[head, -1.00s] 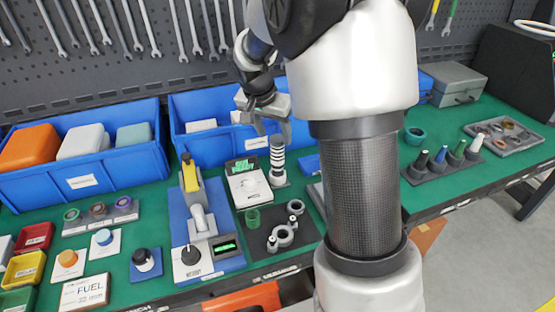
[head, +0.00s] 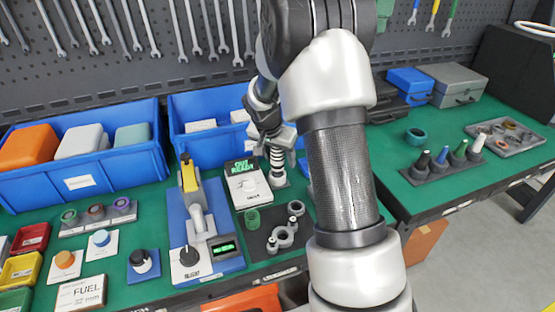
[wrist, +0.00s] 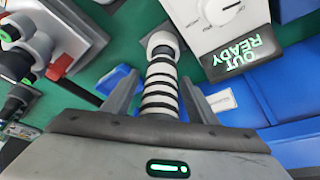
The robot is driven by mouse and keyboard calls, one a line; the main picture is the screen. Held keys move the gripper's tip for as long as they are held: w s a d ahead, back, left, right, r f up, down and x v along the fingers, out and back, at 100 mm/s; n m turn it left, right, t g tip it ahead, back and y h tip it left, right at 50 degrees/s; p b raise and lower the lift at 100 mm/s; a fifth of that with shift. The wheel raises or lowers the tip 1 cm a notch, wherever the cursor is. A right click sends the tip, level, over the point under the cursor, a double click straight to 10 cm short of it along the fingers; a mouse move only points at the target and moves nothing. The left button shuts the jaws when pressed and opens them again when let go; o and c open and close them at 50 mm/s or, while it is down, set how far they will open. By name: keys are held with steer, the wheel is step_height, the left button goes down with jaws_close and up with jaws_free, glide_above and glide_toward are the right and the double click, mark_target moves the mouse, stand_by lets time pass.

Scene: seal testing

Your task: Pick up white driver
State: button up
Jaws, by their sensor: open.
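The white driver (head: 477,143) stands upright at the right end of a dark rack (head: 443,166), on the right part of the bench. My gripper (head: 277,152) is well to its left, at a black-and-white striped post (head: 278,162). In the wrist view my gripper (wrist: 163,88) is open, with the striped post (wrist: 160,92) between its fingers. I cannot tell whether the fingers touch it. The white driver does not show in the wrist view.
Other drivers with black, blue and green tops share the rack. A white device (head: 246,186) reading "OUT READY" stands just left of the striped post. Blue bins (head: 85,180) line the back. A tray of rings (head: 505,139) lies right of the rack.

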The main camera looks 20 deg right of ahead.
steer(key=shift+c, duration=0.5)
steer(key=shift+r, duration=0.1)
steer(key=c, duration=1.2)
steer(key=shift+o, duration=0.2)
steer(key=shift+r, duration=0.1)
